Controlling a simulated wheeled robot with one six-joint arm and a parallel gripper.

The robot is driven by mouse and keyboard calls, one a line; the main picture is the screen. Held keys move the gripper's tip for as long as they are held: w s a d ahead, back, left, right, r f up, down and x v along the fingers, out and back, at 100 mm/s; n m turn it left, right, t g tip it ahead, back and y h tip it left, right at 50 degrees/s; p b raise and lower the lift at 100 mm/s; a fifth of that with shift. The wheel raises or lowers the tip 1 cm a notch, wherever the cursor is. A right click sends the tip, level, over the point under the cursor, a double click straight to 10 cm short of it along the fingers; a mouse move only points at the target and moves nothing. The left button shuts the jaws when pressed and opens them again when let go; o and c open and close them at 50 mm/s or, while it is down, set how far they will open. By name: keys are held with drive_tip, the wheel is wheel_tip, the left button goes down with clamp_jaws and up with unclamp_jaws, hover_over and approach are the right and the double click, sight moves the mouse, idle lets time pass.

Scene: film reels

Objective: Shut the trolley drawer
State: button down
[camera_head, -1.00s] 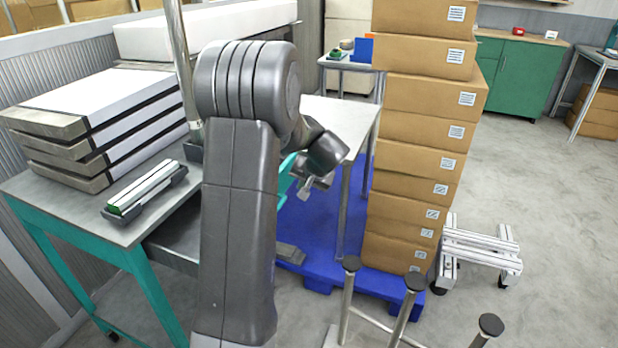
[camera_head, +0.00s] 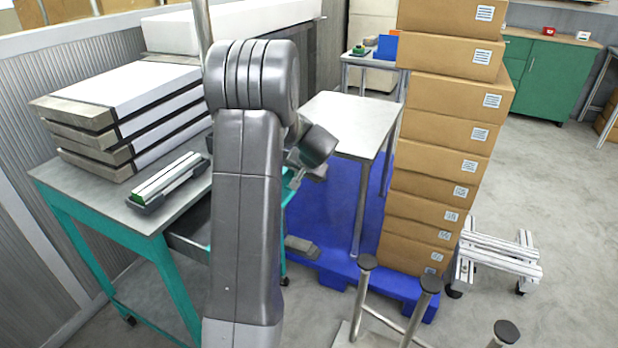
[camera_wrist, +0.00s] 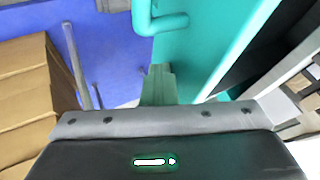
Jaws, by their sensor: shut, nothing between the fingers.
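The trolley (camera_head: 62,190) has teal legs and a grey top and stands at the left in the head view. Its grey drawer (camera_head: 189,238) is pulled out below the top, partly hidden by my arm. In the wrist view the teal drawer front (camera_wrist: 205,50) fills the upper middle, with a teal bar handle (camera_wrist: 166,22) at the top. A dark gap shows to the right of the front. My gripper (camera_wrist: 158,72) is shut and empty, its tips over the drawer front; I cannot tell whether they touch. In the head view my gripper (camera_head: 294,180) is partly hidden.
Several white-and-grey slabs (camera_head: 120,112) and a small tray (camera_head: 168,182) lie on the trolley top. A tall stack of cartons (camera_head: 435,150) stands on a blue pallet (camera_head: 322,262) to the right, beside a steel table (camera_head: 355,120). A white wheeled frame (camera_head: 500,258) stands farther right.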

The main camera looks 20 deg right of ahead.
drive_tip(key=w+a, duration=0.3)
drive_tip(key=w, duration=0.1)
drive_tip(key=w+a+p, duration=0.1)
drive_tip(key=w+a, duration=0.2)
drive_tip(key=shift+w+a+p, duration=0.3)
drive_tip(key=shift+w, duration=0.05)
